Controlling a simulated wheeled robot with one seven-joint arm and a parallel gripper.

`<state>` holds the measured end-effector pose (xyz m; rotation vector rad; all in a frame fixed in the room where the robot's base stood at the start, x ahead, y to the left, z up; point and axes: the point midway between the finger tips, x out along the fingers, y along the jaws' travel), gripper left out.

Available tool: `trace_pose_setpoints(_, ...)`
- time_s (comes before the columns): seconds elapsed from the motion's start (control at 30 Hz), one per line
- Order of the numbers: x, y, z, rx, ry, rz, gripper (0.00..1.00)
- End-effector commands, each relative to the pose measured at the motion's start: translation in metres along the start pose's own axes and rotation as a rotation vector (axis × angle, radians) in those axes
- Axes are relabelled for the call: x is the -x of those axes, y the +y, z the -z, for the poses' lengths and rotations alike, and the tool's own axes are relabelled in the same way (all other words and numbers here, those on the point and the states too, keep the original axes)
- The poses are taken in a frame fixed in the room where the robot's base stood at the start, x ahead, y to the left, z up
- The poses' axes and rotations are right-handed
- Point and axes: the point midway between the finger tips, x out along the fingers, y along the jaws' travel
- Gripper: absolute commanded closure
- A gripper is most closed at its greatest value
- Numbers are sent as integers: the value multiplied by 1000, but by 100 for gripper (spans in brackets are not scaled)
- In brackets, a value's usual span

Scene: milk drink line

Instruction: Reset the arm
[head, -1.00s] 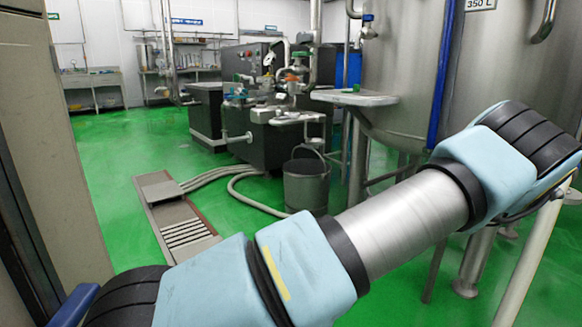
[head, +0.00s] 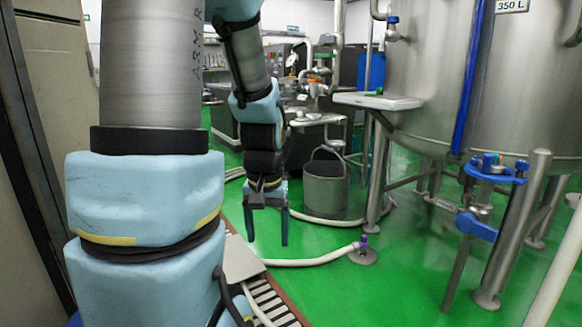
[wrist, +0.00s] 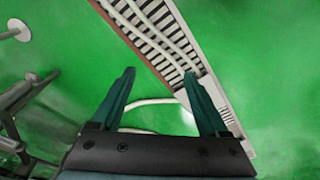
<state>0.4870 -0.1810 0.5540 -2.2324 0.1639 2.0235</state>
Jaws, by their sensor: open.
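My gripper (head: 267,227) hangs from my arm left of the middle in the head view, fingers pointing down. Its two fingers are apart and nothing is between them. In the wrist view my gripper (wrist: 160,85) shows its two dark green fingers spread over the floor, with a pale hose and a drain grate beyond them. My arm is folded, with one large link standing at the left of the head view and the forearm coming down behind it.
A steel tank (head: 440,90) with blue valves (head: 480,226) stands at the right. A grey bucket (head: 326,183) is on the green floor (head: 400,270) right of my gripper. A white hose (head: 310,261) runs near the drain grate (head: 268,296). A tall cabinet (head: 55,90) is close at left.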

Motion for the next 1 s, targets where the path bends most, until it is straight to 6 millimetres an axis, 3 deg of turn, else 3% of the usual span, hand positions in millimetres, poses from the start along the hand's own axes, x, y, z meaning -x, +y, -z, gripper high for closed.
trace_pose_setpoints(0.17,12,-15,-33,76,48,-16,22)
trace_pose_setpoints(0.47,68,-14,-24,67,43,-15,22)
trace_pose_setpoints(0.63,111,-15,-19,66,43,-15,22)
trace_pose_setpoints(1.0,226,-17,-8,66,42,-15,22)
